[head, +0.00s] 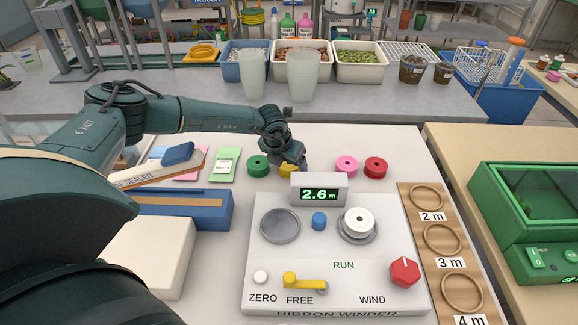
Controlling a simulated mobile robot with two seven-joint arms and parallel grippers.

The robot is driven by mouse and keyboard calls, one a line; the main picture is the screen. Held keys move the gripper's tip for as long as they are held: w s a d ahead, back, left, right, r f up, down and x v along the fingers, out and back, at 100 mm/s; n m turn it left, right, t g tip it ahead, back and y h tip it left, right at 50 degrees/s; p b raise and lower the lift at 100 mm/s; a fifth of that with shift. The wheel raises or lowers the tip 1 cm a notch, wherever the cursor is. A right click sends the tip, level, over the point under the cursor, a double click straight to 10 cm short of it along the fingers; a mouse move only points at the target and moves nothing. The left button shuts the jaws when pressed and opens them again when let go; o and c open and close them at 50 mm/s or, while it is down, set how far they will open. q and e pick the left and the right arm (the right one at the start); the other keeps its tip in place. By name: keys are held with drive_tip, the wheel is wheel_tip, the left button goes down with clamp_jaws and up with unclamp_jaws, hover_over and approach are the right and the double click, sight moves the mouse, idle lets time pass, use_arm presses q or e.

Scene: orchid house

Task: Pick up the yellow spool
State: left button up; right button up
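The yellow spool (285,170) stands in a row of spools on the white table, behind the ribbon winder. Only part of it shows, because my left gripper (292,163) is over it, pointing down. The fingertips are right at the spool, but I cannot see whether they are apart or closed on it. The spool appears to be at table level, between the green spool (258,166) on its left and the pink spool (347,166) on its right. My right gripper is not in view.
The red spool (376,167) stands right of the pink one. The ribbon winder's display (319,190), reading 2.6 m, stands just in front of the gripper. A blue sealer (185,209) is at the left. A wooden board with rings (441,240) is at the right.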

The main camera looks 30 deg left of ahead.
use_arm(q)
drive_tip(key=c, duration=0.9)
